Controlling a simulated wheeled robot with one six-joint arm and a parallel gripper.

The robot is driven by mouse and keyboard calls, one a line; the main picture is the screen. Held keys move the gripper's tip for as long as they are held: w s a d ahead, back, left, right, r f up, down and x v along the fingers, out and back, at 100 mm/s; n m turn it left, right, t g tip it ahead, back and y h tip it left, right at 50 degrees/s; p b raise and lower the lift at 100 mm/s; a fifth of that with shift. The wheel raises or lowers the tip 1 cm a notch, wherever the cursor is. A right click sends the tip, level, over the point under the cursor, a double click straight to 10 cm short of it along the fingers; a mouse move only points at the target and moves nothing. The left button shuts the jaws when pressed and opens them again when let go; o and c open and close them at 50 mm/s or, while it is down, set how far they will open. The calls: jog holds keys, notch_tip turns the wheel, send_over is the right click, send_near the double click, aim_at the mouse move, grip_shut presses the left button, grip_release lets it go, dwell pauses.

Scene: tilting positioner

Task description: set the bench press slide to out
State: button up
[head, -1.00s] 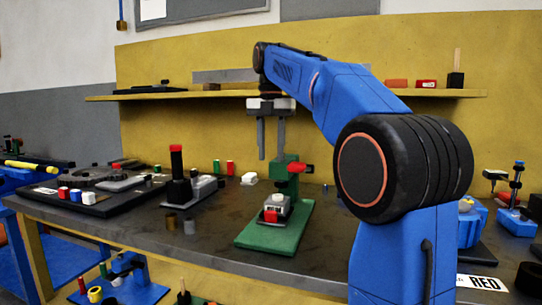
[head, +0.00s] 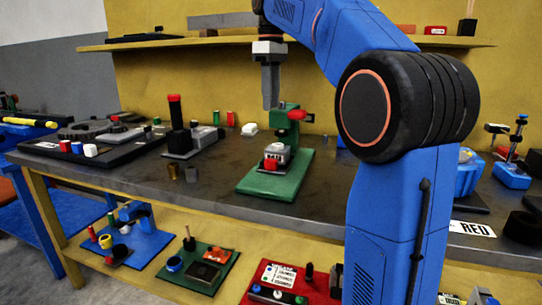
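The green bench press (head: 290,125) stands on a green base plate (head: 293,176) on the grey bench. It has a red part (head: 297,114) at its top right. Low at its front is a light grey slide (head: 282,152) with a red block (head: 271,164) at its near end. The slide's exact travel position is hard to judge. My gripper (head: 270,106) hangs fingers down, above and a little left of the press, and seems apart from it. Its fingers line up in this view, so the gap between them is hidden. Nothing shows held in it.
A black post with a red top (head: 175,112) stands left of the press, with small brass and grey cylinders (head: 173,172) near it. A black tray (head: 95,150) lies further left. The shelf (head: 130,44) runs behind. Bare bench lies in front of the press.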

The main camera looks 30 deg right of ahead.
jog(key=m, duration=3.5)
send_near(276, 160)
jog(key=f, duration=0.5)
jog(key=w+a+f, duration=0.1)
jog(key=f, duration=0.2)
jog(key=shift+f, duration=0.25)
grip_shut()
